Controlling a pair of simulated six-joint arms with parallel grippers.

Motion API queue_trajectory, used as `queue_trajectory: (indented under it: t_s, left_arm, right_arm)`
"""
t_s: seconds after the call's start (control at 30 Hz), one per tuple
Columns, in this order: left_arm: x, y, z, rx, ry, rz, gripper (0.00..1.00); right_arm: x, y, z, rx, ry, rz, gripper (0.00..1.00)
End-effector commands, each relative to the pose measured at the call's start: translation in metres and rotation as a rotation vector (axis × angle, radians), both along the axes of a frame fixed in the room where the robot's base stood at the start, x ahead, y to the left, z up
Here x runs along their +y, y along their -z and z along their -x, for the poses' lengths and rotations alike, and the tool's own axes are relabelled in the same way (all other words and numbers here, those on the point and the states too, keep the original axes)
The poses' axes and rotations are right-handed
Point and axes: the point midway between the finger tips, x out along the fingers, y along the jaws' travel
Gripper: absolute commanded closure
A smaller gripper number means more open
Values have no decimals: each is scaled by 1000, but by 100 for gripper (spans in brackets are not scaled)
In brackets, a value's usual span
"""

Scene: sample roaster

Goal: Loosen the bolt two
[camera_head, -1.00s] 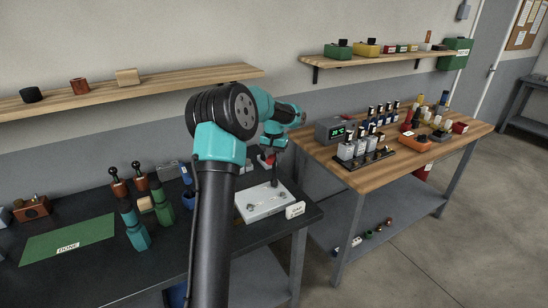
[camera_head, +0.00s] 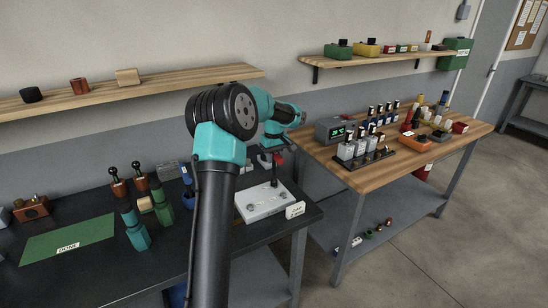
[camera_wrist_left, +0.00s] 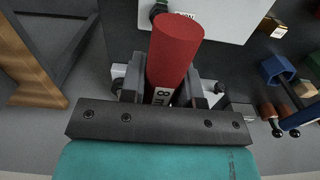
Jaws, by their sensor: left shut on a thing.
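My left gripper (camera_head: 267,159) is over the light grey plate (camera_head: 251,213) on the dark bench. It is shut on a red-handled tool (camera_head: 279,159), whose dark shaft reaches down to the plate's far side. In the left wrist view the gripper (camera_wrist_left: 161,95) holds the red handle (camera_wrist_left: 177,48), which has a white label starting with "8 m". The plate (camera_wrist_left: 228,16) shows at the top there. A dark bolt-like spot (camera_head: 250,208) is on the plate's near part. Whether the shaft sits on a bolt, and which one, I cannot tell. My right gripper is not in view.
A white card (camera_head: 295,210) stands at the plate's right corner. Green (camera_head: 162,207) and teal (camera_head: 136,232) handled tools stand left of my arm, near a green mat (camera_head: 40,250) marked DONE. The wooden table (camera_head: 455,138) at right holds several items.

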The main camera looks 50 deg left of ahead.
Motion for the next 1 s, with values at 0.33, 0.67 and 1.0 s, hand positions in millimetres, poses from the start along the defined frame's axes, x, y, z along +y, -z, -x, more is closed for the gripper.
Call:
queue_trajectory:
  t_s: [0.33, 0.67, 1.0]
  left_arm:
    - [0, 0, 0, -1, -273, -1, 100]
    - [0, 0, 0, 0, -535, -1, 100]
    - [0, 0, 0, 0, -805, 0, 100]
  right_arm:
    - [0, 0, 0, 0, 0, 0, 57]
    - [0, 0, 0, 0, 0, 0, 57]
    - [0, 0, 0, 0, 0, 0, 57]
